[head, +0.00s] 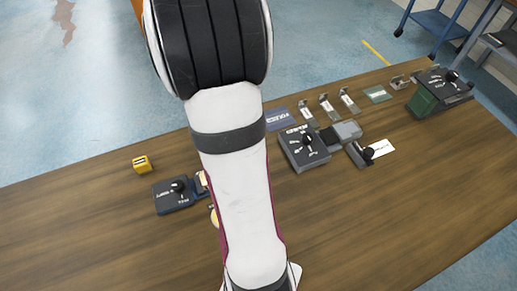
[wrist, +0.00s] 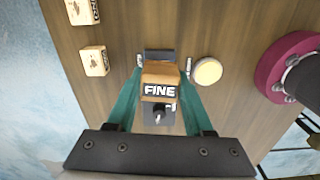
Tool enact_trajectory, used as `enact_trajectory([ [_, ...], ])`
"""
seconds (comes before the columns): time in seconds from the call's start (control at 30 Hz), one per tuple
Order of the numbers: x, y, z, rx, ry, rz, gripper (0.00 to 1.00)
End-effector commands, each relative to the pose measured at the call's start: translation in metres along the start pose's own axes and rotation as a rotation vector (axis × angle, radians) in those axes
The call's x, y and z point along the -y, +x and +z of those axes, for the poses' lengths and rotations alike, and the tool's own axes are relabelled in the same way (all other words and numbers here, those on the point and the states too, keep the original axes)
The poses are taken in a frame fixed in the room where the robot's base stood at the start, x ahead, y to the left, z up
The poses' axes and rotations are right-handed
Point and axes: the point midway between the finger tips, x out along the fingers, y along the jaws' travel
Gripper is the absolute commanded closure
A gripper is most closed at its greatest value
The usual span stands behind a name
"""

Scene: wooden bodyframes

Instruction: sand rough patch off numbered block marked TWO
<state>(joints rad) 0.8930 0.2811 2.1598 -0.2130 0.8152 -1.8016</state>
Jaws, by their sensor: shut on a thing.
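In the wrist view my gripper (wrist: 163,68) has its teal fingers closed on the two sides of a tan block labelled FINE (wrist: 160,74). A dark piece (wrist: 158,55) shows just beyond this block, and a black knob (wrist: 158,114) shows on its near side. Two pale wooden blocks with dark labels, an upper one (wrist: 82,12) and a lower one (wrist: 94,60), lie to the left. Their labels are too small and turned to read, so I cannot tell which is TWO. In the head view my arm hides the gripper; a yellow block (head: 142,163) shows at left.
A round cream disc (wrist: 207,71) lies right of the gripper. In the head view a black knobbed unit (head: 172,196) stands left of my arm. Another knobbed unit (head: 304,147), small clips (head: 327,107) and a green-sided box (head: 424,102) stand to the right. The table's front right is bare.

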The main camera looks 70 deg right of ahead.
Motion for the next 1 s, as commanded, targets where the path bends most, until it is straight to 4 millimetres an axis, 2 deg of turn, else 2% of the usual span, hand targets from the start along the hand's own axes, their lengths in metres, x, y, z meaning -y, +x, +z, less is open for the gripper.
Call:
enact_trajectory([
  [0.1,-0.002,0.0,-0.011,0.0,-0.087,0.0,0.93],
  [0.33,-0.002,0.009,-0.012,0.0,-0.093,-0.002,0.93],
  [1.0,-0.002,0.069,-0.011,0.0,-0.089,-0.003,0.93],
])
